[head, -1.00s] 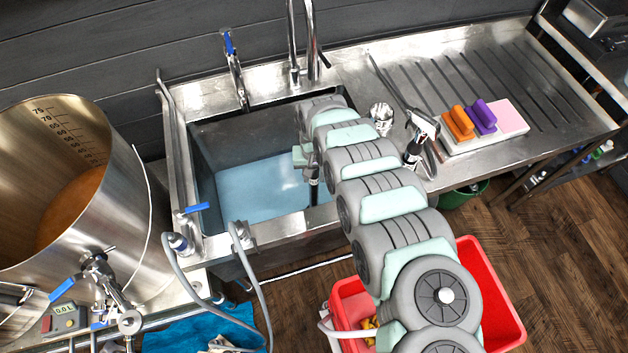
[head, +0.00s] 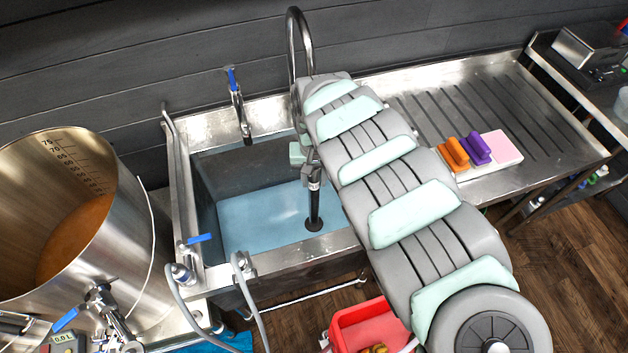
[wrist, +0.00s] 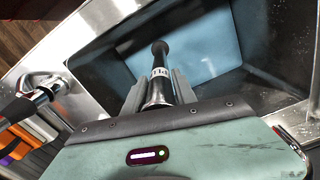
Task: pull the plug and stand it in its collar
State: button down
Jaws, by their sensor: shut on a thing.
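The plug is a slim upright standpipe (head: 314,203) with a dark pipe, a pale label and a round black foot. My gripper (head: 312,180) is shut around its upper part, over the front right of the sink (head: 226,165). In the wrist view the plug (wrist: 161,62) runs out between the two grey fingers, its black end against the blue water. I cannot tell whether that end is clear of the water. I cannot make out the collar; my arm covers the near part of the drainboard.
A swan-neck tap (head: 291,40) rises close behind my arm. A board with orange and purple brushes (head: 476,149) lies on the ribbed drainboard (head: 500,100). A steel kettle (head: 110,215) stands left, hoses run at the front, and a red bin (head: 362,325) stands below.

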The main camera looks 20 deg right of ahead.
notch_tip(320, 180, up, 4)
jog(key=p, duration=0.4)
jog(key=shift+r, duration=0.2)
jog(key=shift+d, duration=0.1)
